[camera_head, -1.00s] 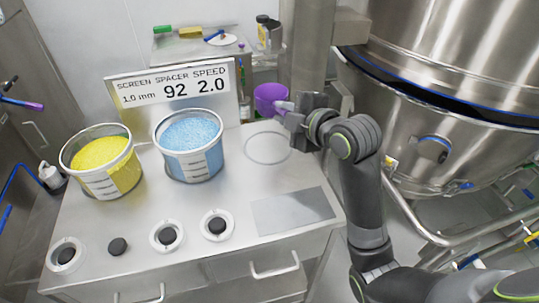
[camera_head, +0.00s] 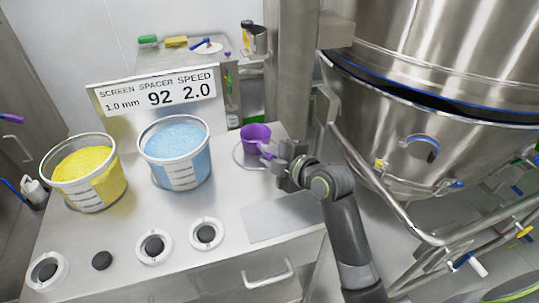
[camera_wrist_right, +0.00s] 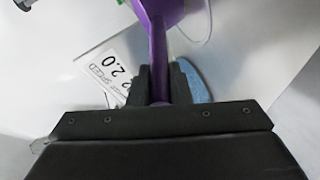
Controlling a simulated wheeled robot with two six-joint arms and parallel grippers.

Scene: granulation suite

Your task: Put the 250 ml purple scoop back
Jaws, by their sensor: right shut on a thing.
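The purple scoop (camera_head: 256,138) is held by its handle in my right gripper (camera_head: 277,158), at the right back part of the steel worktop. Its cup is over or on the ring outline (camera_head: 236,157) marked on the worktop; I cannot tell whether it touches the surface. In the right wrist view the purple handle (camera_wrist_right: 157,50) runs between the two dark fingers (camera_wrist_right: 160,85), which are shut on it. The cup is mostly cut off at the top of that view. My left gripper is not in view.
A tub of blue granules (camera_head: 175,155) and a tub of yellow granules (camera_head: 85,172) stand left of the ring. A sign (camera_head: 158,92) stands behind them. Several black knobs line the front. A steel column (camera_head: 292,75) and large vessel (camera_head: 430,130) are at right.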

